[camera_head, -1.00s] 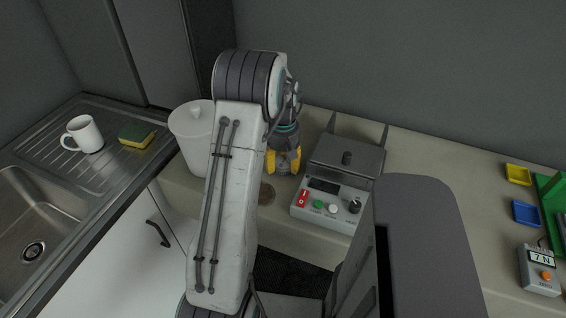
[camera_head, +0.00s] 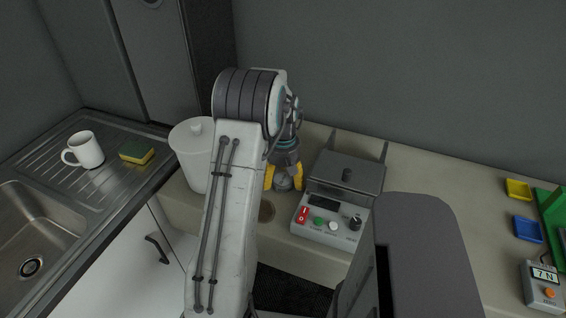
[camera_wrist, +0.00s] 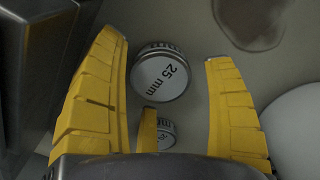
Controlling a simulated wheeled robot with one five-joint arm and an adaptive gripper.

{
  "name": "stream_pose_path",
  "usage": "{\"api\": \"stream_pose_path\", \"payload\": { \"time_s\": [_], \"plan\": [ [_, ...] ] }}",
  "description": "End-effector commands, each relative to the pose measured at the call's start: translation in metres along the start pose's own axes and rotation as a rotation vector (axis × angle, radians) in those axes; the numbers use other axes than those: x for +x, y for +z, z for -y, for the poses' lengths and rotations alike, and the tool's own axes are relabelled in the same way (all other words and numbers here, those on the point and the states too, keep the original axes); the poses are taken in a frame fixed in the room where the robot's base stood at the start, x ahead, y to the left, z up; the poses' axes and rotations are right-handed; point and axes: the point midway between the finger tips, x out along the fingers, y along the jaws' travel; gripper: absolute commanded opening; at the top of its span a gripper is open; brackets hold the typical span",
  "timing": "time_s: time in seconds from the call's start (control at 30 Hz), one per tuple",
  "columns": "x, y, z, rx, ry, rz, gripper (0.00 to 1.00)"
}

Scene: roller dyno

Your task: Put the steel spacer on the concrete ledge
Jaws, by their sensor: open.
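In the head view my gripper (camera_head: 283,182) points down over the beige concrete ledge (camera_head: 292,247), between the white canister and the control box. A grey part shows between its fingers there, partly hidden. My gripper is open. I cannot tell whether the spacer touches the ledge. A smaller marked shape near the palm is unclear.
A white lidded canister (camera_head: 193,154) stands left of my gripper. A grey control box (camera_head: 328,220) with buttons stands close on the right. A dark round stain (camera_head: 267,211) marks the ledge. A sink, mug (camera_head: 85,150) and sponge (camera_head: 137,151) are at left.

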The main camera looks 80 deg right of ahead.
Motion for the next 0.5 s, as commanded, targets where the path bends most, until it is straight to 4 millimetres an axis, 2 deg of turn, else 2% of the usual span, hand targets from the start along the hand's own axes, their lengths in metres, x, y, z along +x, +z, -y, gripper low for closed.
{"api": "stream_pose_path", "payload": {
  "time_s": [0.5],
  "plan": [
    [-0.085, -0.001, -0.001, 0.0, 0.004, -0.004, 0.77]
  ]
}}
